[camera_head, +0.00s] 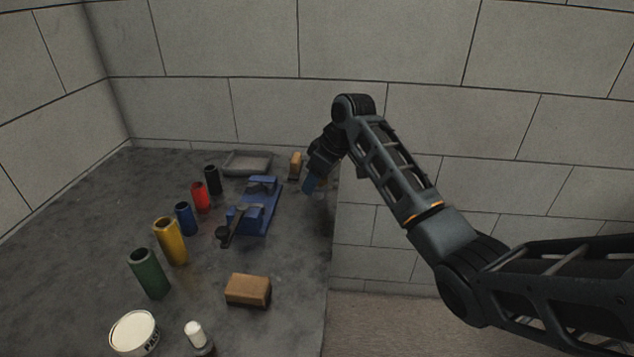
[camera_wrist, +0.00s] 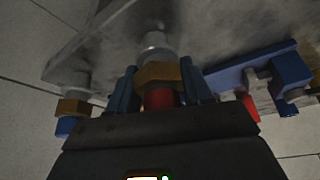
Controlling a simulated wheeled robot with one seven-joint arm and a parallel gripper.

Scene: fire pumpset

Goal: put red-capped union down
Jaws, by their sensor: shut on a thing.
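My gripper (camera_head: 310,186) is at the right edge of the worktop, fingers pointing down. In the wrist view its two blue fingers (camera_wrist: 163,90) are shut on the red-capped union (camera_wrist: 158,73). The union has a brass hex nut, a red cap on the palm side and a pale metal end pointing away toward the grey surface. I cannot tell whether that end touches the surface. A similar blue-capped union (camera_wrist: 72,107) with a brass nut shows at the left of the wrist view. In the head view the held union is mostly hidden by my gripper.
The grey worktop (camera_head: 85,235) holds a blue vise (camera_head: 258,207), a grey tray (camera_head: 248,162), several coloured cylinders (camera_head: 170,241), a brown block (camera_head: 248,289) and a white tin (camera_head: 134,331). A small block (camera_head: 296,163) is near the back wall. Bare worktop lies right of the vise.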

